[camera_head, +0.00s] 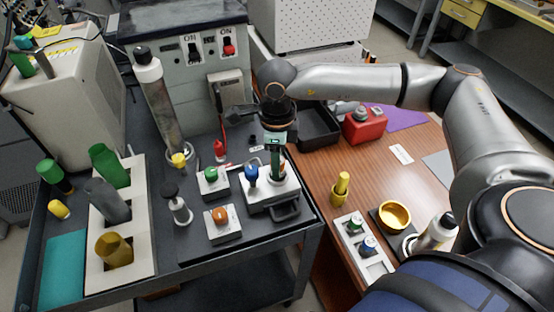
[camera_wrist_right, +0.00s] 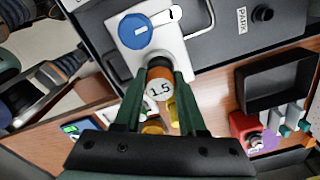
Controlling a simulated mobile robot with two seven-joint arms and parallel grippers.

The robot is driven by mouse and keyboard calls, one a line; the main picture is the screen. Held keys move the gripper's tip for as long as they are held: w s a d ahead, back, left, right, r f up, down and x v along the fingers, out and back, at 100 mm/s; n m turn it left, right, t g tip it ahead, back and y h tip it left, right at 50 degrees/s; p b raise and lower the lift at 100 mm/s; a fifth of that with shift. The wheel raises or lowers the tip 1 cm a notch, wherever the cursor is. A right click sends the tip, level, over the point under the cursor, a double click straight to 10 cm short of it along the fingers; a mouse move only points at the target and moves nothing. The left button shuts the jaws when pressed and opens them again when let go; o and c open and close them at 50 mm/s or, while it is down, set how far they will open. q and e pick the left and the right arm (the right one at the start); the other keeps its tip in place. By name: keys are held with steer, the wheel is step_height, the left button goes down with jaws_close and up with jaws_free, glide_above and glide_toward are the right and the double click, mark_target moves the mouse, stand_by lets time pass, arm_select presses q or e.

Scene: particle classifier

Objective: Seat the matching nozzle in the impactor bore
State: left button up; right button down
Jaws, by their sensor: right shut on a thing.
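My right gripper (camera_head: 277,166) points down over the white block with the blue knob (camera_head: 251,175). In the right wrist view, its green fingers (camera_wrist_right: 160,92) are closed around an orange and black nozzle (camera_wrist_right: 160,72) with a white top marked "1.5". The nozzle overlaps the edge of the white block (camera_wrist_right: 178,48), beside the blue knob (camera_wrist_right: 136,31). In the head view the fingers mostly hide the nozzle. The bore is hidden, and I cannot tell whether the nozzle is in it or above it. My left gripper is not in view.
White blocks with a green knob (camera_head: 211,173) and an orange knob (camera_head: 220,216) stand left of the gripper. A white holder (camera_head: 377,266) carries green and blue nozzles. A yellow piece (camera_head: 342,188) and a gold bowl (camera_head: 395,215) stand nearby. A black tray (camera_head: 318,140) lies behind.

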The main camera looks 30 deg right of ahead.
steer(key=shift+f, duration=0.1)
steer(key=shift+f+b, duration=0.15)
steer(key=shift+b, duration=0.15)
steer(key=shift+c, duration=2.4)
jaws_free()
step_height(320, 180, up, 13)
steer(key=shift+f+b, duration=0.2)
steer(key=shift+b, duration=0.1)
